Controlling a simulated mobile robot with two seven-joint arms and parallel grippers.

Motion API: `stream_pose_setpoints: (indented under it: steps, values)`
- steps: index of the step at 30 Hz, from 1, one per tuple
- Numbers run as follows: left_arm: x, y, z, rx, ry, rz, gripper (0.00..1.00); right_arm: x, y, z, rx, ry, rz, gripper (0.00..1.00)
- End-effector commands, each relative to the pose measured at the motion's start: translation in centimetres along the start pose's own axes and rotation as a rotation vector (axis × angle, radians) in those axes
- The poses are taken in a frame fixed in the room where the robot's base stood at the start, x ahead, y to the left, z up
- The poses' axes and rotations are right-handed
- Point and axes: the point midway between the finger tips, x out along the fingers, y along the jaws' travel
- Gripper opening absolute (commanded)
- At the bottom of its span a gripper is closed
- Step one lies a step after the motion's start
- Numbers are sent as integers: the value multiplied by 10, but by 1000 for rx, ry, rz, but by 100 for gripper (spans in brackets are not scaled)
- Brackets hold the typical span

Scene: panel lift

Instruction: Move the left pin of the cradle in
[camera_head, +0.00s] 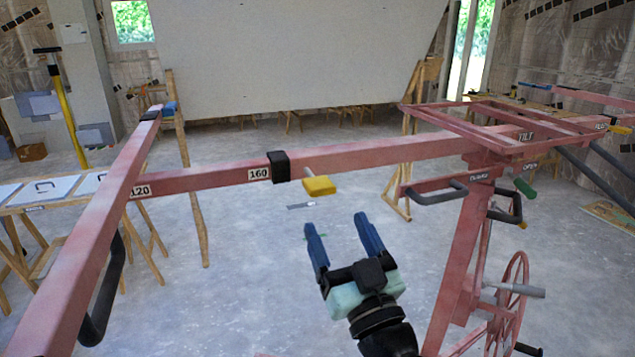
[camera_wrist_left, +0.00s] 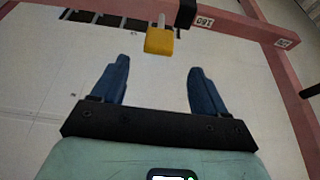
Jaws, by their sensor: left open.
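The left pin has a yellow block handle (camera_head: 319,185) on a pale shank, sticking out beside the black collar (camera_head: 279,166) on the red cradle bar (camera_head: 220,178), near the "160" label. In the left wrist view the yellow handle (camera_wrist_left: 159,41) shows just beyond the fingertips, centred between them. My left gripper (camera_head: 337,222) has blue fingers spread apart with nothing between them. It is below and slightly right of the handle in the head view, apart from it. The left gripper also shows in the wrist view (camera_wrist_left: 159,64). My right gripper is not in view.
Another yellow handle (camera_head: 621,130) shows at the far right. The red lift mast (camera_head: 463,240) with a handwheel (camera_head: 514,295) stands right of my gripper. A large pale panel (camera_head: 290,50) is behind. A table (camera_head: 50,195) stands left. The floor below the bar is mostly open.

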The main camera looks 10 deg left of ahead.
Motion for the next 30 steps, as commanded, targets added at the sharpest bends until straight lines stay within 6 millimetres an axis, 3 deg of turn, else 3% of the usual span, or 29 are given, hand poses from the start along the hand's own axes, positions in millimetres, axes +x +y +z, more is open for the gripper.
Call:
stream_pose_setpoints:
  steps: [6, 12, 18, 27, 30]
  values:
    - [50, 0, -1, 1, 1, -3, 73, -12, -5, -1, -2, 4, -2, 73]
    - [83, 1, 0, 0, 0, 0, 73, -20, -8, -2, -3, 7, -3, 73]
    - [98, 1, 0, 0, 1, 1, 73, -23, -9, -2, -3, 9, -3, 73]
    - [99, 1, 1, 0, 0, 3, 73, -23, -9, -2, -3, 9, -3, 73]
    - [99, 1, 1, 0, 0, 3, 41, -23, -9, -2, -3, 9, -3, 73]
